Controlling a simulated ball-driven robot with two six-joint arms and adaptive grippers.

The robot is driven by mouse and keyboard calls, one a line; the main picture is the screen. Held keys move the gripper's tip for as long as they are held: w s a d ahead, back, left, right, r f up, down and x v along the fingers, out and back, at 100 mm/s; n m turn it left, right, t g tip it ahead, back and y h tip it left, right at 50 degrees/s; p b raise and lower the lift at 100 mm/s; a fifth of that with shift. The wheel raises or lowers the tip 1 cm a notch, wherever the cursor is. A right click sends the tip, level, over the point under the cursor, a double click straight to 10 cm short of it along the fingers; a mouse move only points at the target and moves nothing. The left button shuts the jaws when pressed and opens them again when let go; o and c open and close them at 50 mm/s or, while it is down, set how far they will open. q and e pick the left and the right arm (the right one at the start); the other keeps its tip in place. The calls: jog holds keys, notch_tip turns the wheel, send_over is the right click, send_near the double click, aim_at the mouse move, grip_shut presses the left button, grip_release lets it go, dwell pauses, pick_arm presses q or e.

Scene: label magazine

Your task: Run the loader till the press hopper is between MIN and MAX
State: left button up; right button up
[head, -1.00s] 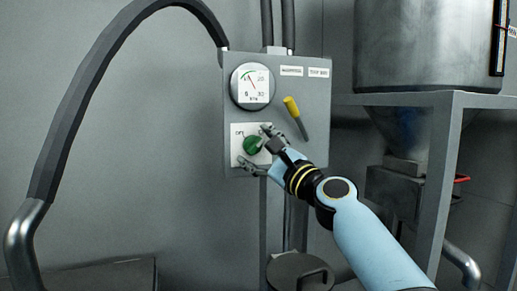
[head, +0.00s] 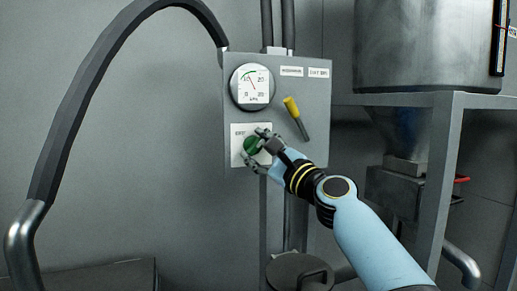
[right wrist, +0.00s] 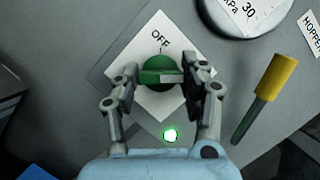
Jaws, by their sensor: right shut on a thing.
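A green rotary knob (head: 251,144) sits on a white plate on the grey control panel (head: 312,150). In the right wrist view the knob (right wrist: 158,64) shows below the word OFF. My right gripper (head: 257,146) is shut on the knob, one finger on each side. A round pressure gauge (head: 251,86) is above it, its needle pointing up and left. A yellow-handled lever (head: 292,107) is right of the gauge. A steel vessel (head: 420,45) stands at the upper right, with a dark upright strip gauge (head: 499,38) cut by the frame edge; its level is unreadable. My left gripper is not in view.
A grey frame (head: 440,180) carries the vessel at right. A dark hose (head: 75,110) arcs at left. A round lidded container (head: 299,272) is below the panel.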

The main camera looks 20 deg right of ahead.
jog(key=shift+n, duration=0.3)
jog(key=n+g+p, duration=0.1)
jog(key=n, duration=0.1)
jog(key=n+p, duration=0.1)
jog(key=n, duration=0.1)
jog(key=shift+r+g+y, duration=0.2)
jog(key=shift+g+y, duration=0.2)
jog(key=n+g+p, duration=0.1)
jog(key=n+p, duration=0.3)
jog(key=shift+n+g, duration=0.4)
jog(key=n+p, duration=0.2)
jog(key=n+g+h+p, duration=0.1)
jog(key=n+p, duration=0.1)
jog(key=shift+r+n+h+p, duration=0.1)
jog(key=shift+n+h+p, duration=0.2)
jog(key=shift+p, duration=0.1)
jog(key=shift+f+n+g+h+p, duration=0.2)
jog(key=shift+n+g+h+p, duration=0.45)
jog(key=shift+n+p, duration=0.8)
jog(key=o, duration=1.2)
jog(key=shift+s, duration=0.1)
